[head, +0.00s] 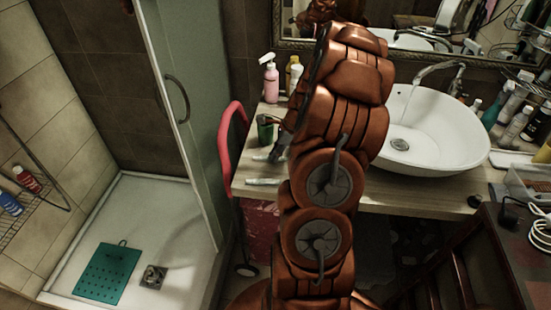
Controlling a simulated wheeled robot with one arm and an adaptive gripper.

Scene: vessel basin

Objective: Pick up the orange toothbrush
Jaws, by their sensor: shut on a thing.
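My gripper (279,148) is at the left end of the counter, partly hidden behind my copper-coloured arm. It is low over the counter, close beside a dark green cup (265,130). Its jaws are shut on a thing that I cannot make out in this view. I cannot pick out the orange toothbrush clearly; the arm covers much of the area around the gripper.
Two pale tubes lie on the counter (440,202) near its left front edge. A pink bottle (270,82) stands behind the cup. A white basin (430,130) is right of my arm. A red rail (226,145) and shower glass (205,120) stand left.

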